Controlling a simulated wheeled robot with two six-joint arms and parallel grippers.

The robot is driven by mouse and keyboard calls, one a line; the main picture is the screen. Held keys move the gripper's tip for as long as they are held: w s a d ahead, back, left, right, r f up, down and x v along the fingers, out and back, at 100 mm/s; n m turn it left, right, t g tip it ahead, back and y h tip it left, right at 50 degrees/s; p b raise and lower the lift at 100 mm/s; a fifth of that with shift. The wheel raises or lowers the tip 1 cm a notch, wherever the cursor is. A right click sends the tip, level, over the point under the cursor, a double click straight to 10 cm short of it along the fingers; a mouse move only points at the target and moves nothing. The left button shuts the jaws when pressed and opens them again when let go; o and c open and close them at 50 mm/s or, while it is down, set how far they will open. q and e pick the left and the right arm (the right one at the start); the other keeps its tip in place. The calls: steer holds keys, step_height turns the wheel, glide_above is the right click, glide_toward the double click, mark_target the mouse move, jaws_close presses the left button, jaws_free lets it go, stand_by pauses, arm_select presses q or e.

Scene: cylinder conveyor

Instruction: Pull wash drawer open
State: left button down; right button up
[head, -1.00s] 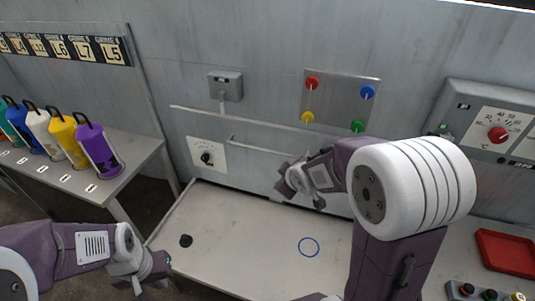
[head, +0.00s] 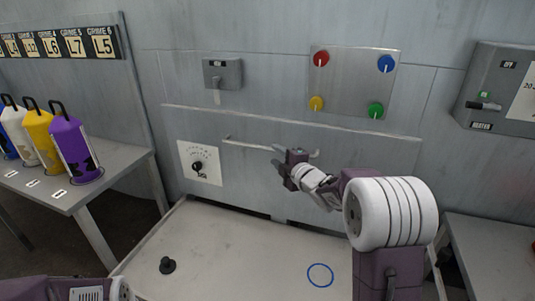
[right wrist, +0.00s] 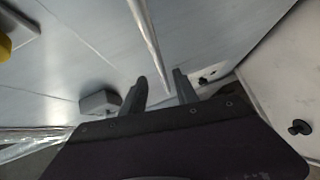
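The wash drawer is a wide grey panel (head: 240,175) below a ledge in the back wall, and it looks closed. Its thin bar handle (head: 250,146) runs across its upper part. My right gripper (head: 283,168) is at the right part of this handle. In the right wrist view its two dark fingers (right wrist: 162,88) are apart, and the handle bar (right wrist: 148,35) runs down to between them. I cannot tell whether they touch the bar. My left gripper is out of view; only part of my left arm shows at the lower left.
A dial plate (head: 199,163) is on the left of the drawer. A lever box (head: 222,75) and a panel of coloured knobs (head: 352,80) are above. A pale table (head: 230,255) with a black knob (head: 167,265) and blue ring (head: 320,275) lies in front. Bottles stand on a left bench (head: 120,165).

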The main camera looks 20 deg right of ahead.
mark_target(269, 150)
steer(key=x, duration=0.7)
steer(key=shift+w+f, duration=0.1)
steer(key=shift+w, duration=0.1)
jaws_close()
stand_by(1.0)
